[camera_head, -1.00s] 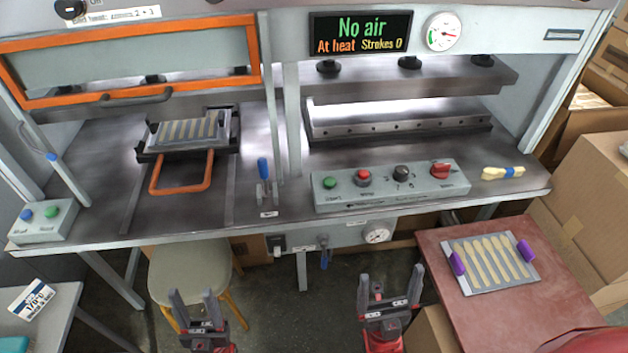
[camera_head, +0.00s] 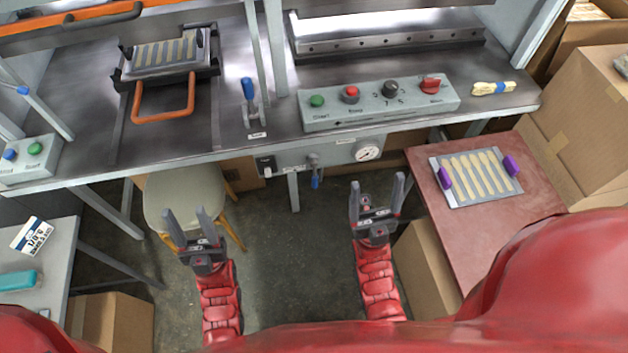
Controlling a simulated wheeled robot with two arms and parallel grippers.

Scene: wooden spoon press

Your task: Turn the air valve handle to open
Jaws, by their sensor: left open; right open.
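The air valve is under the front edge of the press bench, on a grey panel (camera_head: 335,154). Its blue handle (camera_head: 316,180) hangs down from a small metal fitting (camera_head: 313,160). A round gauge (camera_head: 367,150) sits to its right on the same panel. My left gripper (camera_head: 196,214) is open and empty, in front of the stool, below and left of the handle. My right gripper (camera_head: 377,184) is open and empty, to the right of the handle and apart from it, with its fingers pointing up in the picture.
A stool (camera_head: 184,200) stands under the bench, behind my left gripper. A red-brown table (camera_head: 480,240) with a tray of wooden spoons (camera_head: 442,200) is at the right. A control box (camera_head: 380,104) and a blue-handled lever (camera_head: 247,90) are on the bench. Floor between my arms is clear.

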